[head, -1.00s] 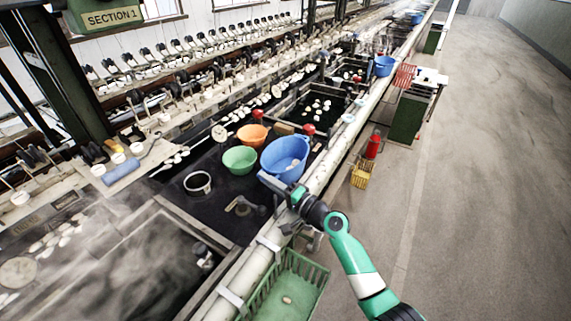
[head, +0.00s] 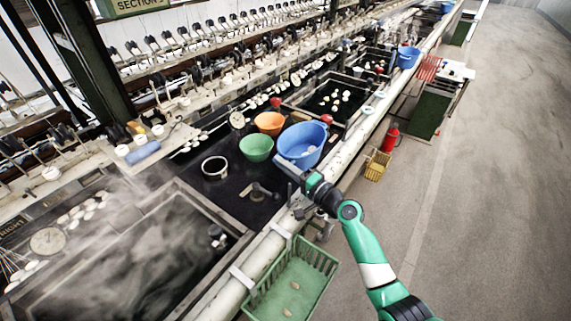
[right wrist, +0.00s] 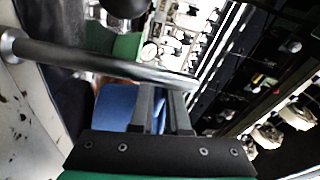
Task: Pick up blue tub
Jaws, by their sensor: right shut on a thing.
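The blue tub (head: 302,140) sits upright at the dark basin counter's edge, with a few pale pieces inside. In the head view my right gripper (head: 290,170) is at the tub's near rim. In the right wrist view the blue tub (right wrist: 114,104) shows behind and between the fingers of my right gripper (right wrist: 163,105), which is shut on its rim. Whether the tub is clear of the counter cannot be told. My left gripper is not in view.
A green bowl (head: 257,148) and an orange bowl (head: 270,122) stand close left of the tub. A white-rimmed dark pot (head: 214,167) is farther left. A pale rail (head: 262,262) runs along the front, with a green basket (head: 291,284) beside it. A grey bar (right wrist: 100,62) crosses the wrist view.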

